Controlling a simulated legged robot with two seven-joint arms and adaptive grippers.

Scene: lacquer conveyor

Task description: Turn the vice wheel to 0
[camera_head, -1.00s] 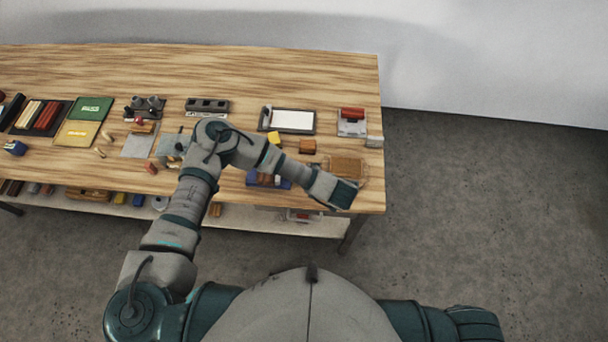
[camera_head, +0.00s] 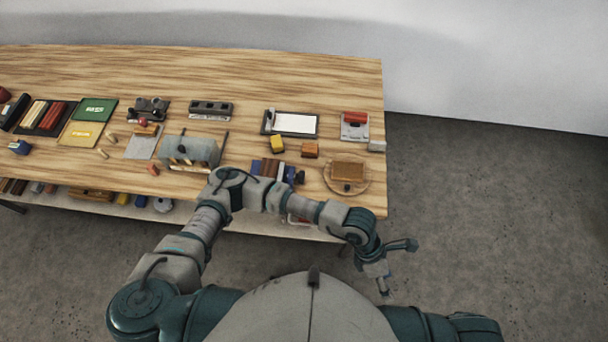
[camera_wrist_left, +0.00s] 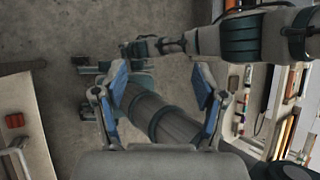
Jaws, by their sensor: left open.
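A blue vice-like fixture (camera_head: 257,167) with reddish-brown and light blocks stands near the front edge of the table in the head view. A small dark round part (camera_head: 300,177) at its right end may be its wheel; no scale or number can be read. My left gripper (camera_head: 400,268) is open and empty. It is off the table, over the floor, to the right of and nearer to me than the fixture. In the left wrist view, the two blue-padded fingers (camera_wrist_left: 160,86) are spread apart with nothing held between them. My right gripper cannot be made out.
A round wooden board (camera_head: 365,188) with a brown block is right of the fixture. A yellow block (camera_head: 277,144), an orange block (camera_head: 310,150) and a framed white panel (camera_head: 294,123) lie behind. A grey box (camera_head: 190,152) stands left. The table's rear strip is clear.

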